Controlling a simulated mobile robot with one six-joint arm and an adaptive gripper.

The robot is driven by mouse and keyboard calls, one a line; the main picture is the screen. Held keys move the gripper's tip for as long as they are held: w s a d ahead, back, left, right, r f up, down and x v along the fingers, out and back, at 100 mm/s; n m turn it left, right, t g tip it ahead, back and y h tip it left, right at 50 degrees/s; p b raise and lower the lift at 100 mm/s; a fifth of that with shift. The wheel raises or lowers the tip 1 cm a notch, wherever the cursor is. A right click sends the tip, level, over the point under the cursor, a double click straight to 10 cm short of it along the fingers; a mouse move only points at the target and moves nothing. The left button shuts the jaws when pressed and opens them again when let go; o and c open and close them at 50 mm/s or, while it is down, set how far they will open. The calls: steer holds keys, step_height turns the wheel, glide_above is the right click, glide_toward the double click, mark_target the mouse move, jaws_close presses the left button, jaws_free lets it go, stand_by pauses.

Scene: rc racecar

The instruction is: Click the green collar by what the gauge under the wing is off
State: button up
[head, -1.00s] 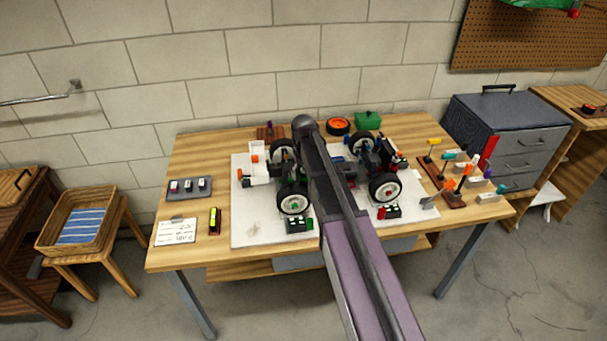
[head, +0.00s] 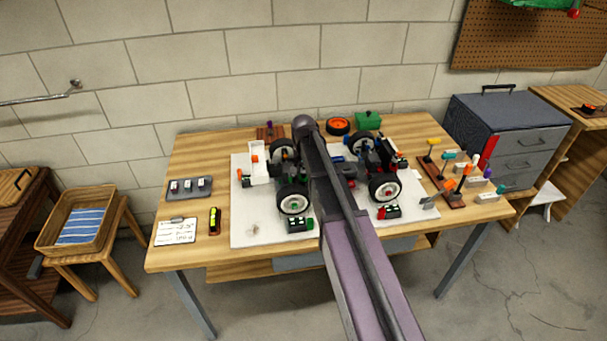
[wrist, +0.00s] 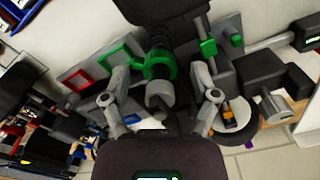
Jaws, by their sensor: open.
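The green collar (wrist: 158,65) is a ring with a small knob, on a dark shaft in the upper middle of the wrist view. My gripper (wrist: 163,92) is open, its two grey fingers apart on either side below the collar. A grey cylindrical end lies between them; contact cannot be told. The racecar (head: 385,165) stands on a pale mat (head: 265,232); my arm hides its middle and my gripper in the head view. A white panel (head: 262,150) stands at its left end. I cannot make out a gauge reading. Red and green square frames (wrist: 82,78) show left of the collar.
A grey tray (head: 190,193) with small blocks, a written card (head: 176,232) and a black-yellow item (head: 214,221) lie left. A tool rack (head: 445,182) stands right. An orange-rimmed wheel (head: 338,126) and green box (head: 368,121) sit at the back.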

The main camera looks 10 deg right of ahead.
steer(key=m, duration=0.4)
step_height(320, 180, up, 14)
steer(key=p, duration=1.4)
steer(key=s+f+n+b, duration=0.4)
steer(key=s, duration=0.7)
steer(key=s+f+n+b, duration=0.3)
steer(key=s+n, duration=0.2)
steer(key=s, duration=0.7)
steer(key=shift+f+b, duration=0.4)
stand_by(1.2)
steer(key=shift+c, duration=1.4)
